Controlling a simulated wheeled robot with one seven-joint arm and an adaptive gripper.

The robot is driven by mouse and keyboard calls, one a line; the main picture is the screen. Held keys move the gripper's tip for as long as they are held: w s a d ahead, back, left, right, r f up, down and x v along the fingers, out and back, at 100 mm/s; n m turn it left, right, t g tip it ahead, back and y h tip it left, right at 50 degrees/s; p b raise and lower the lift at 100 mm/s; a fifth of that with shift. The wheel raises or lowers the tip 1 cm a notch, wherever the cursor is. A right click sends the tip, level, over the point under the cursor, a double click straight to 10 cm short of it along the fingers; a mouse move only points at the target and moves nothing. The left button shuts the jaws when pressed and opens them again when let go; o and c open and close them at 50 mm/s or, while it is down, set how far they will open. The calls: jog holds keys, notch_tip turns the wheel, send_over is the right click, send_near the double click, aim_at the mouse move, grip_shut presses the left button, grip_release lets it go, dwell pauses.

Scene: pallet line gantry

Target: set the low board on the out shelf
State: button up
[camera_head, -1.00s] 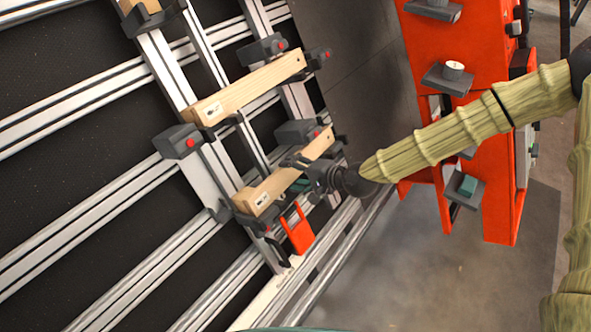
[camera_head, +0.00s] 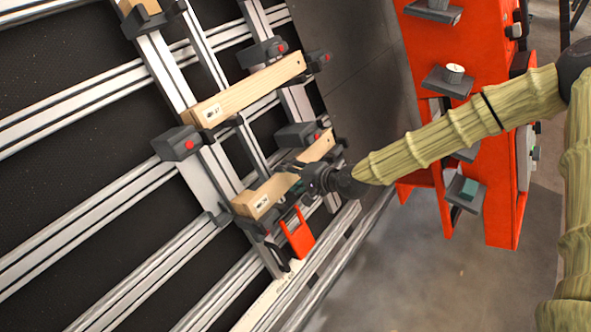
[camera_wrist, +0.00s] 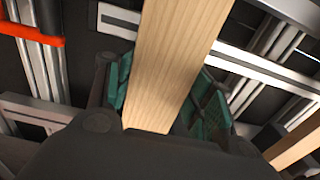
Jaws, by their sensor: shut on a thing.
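The low board (camera_head: 261,197) is a pale wooden plank with a small label near its left end. It rests across two dark brackets on the metal gantry. My gripper (camera_head: 296,187) is at about the middle of the board. In the wrist view my gripper (camera_wrist: 165,95) has its green-padded fingers on both sides of the board (camera_wrist: 178,60), shut on it. The gripper hides part of the board in the head view. I cannot tell which part is the out shelf.
A second board (camera_head: 245,90) lies on brackets above. Dark clamps with red buttons (camera_head: 178,143) stand on the rails. A red-orange tag (camera_head: 297,234) hangs just below the low board. An orange column (camera_head: 468,110) with small shelves stands to the right, beyond my arm.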

jog(key=shift+w+a+r+p, duration=0.15)
jog(key=shift+r+p, duration=0.2)
jog(key=shift+r, duration=0.45)
jog(key=shift+s+d+r, duration=0.2)
jog(key=shift+d+r, duration=0.1)
jog(key=shift+d, duration=0.05)
jog(key=p+v, duration=0.4)
jog(key=v, duration=0.6)
dwell(0.8)
jog(key=shift+s+f, duration=0.1)
jog(key=shift+f, duration=0.05)
jog(key=shift+d, duration=0.15)
jog(key=p+v, duration=0.2)
jog(key=v, duration=0.5)
dwell(1.2)
dwell(0.3)
